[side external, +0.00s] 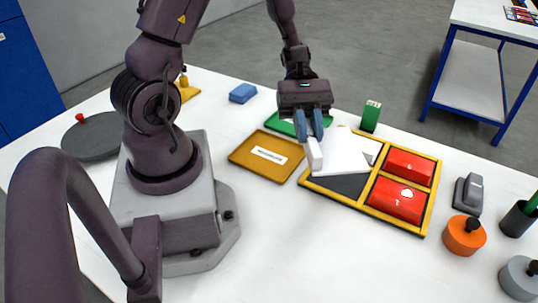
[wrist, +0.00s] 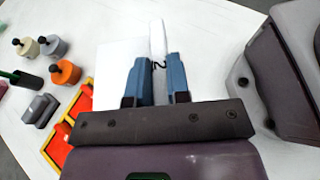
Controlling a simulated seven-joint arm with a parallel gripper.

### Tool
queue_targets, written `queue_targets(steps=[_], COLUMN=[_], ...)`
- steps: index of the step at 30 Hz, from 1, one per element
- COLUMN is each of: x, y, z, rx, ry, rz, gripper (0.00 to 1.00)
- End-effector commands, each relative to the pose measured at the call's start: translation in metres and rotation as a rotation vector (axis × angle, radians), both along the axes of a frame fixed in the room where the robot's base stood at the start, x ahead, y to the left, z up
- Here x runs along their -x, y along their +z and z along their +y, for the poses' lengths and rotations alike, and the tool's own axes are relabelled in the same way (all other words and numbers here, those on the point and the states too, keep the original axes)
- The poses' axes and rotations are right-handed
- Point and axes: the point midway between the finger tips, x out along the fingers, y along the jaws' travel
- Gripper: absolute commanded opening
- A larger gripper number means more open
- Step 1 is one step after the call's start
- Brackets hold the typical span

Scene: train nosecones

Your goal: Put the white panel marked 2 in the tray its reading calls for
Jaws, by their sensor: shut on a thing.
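My gripper (side external: 314,124) is shut on a white panel (side external: 315,154). In the wrist view a narrow white part of the panel (wrist: 157,32) stands between the blue fingers (wrist: 157,82). An amber tray (side external: 243,150) with a white label lies left of the gripper. A green tray (side external: 277,124) lies behind, partly hidden by my gripper. The label is too small to read.
Two red panels (side external: 409,166) sit in the holder's right side. A green block (side external: 371,116) stands behind it. A grey device (side external: 468,194), an orange weight (side external: 464,236) and a dark cup (side external: 519,218) stand right. A blue block (side external: 243,93) lies at the back. The front table is clear.

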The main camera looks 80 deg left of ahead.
Motion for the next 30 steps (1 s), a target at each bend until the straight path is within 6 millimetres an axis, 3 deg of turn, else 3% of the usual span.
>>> queue_targets(steps=[5, 9, 14, 21, 30], x=[0.039, 0.062, 0.074, 0.06, 0.016], y=[-0.015, -0.021, -0.022, -0.008, 0.017], z=[0.011, 0.034, 0.072, 0.134, 0.178], rx=[0.002, 0.002, 0.002, 0.0, 0.0], ry=[-0.474, -0.849, -1.271, -1.873, -2.361], rz=[0.002, 0.001, 0.0, -0.002, -0.002], gripper=[0.0, 0.0, 0.0, 0.0, 0.0])
